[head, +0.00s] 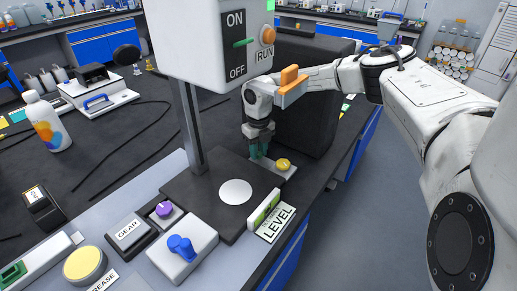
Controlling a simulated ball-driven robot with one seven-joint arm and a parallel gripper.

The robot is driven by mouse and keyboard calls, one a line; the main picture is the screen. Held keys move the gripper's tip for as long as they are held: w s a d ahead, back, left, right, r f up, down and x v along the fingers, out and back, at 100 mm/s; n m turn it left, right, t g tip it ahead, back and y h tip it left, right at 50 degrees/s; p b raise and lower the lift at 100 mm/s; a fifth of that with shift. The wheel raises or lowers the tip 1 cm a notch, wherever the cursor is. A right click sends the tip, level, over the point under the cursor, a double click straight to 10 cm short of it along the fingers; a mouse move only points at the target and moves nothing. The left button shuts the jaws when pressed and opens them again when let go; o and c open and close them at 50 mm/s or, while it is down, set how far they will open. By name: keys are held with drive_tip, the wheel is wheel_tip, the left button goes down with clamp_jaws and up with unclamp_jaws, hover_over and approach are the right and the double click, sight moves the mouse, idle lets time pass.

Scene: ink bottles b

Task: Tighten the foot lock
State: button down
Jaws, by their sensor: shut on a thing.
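My gripper (259,151) points down at the far edge of the dark square plate. It is shut on a small teal part (259,152), most of which the fingers hide. No readable label marks the foot lock; the teal part may belong to it, but I cannot tell. Just right of the fingers, a yellow knob (283,163) sits on a low grey block (281,172). The fingers are beside the yellow knob, not around it.
A post carries the ON/OFF and RUN box (211,45) left of my gripper. A dark upright block (307,110) stands close behind. In front are the LEVEL sign (275,223), a blue knob (181,246) and a purple knob (164,209). The bench edge drops off to the right.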

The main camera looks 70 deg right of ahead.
idle(0.3)
drive_tip(key=c, duration=0.9)
unclamp_jaws()
drive_tip(key=shift+o, duration=0.2)
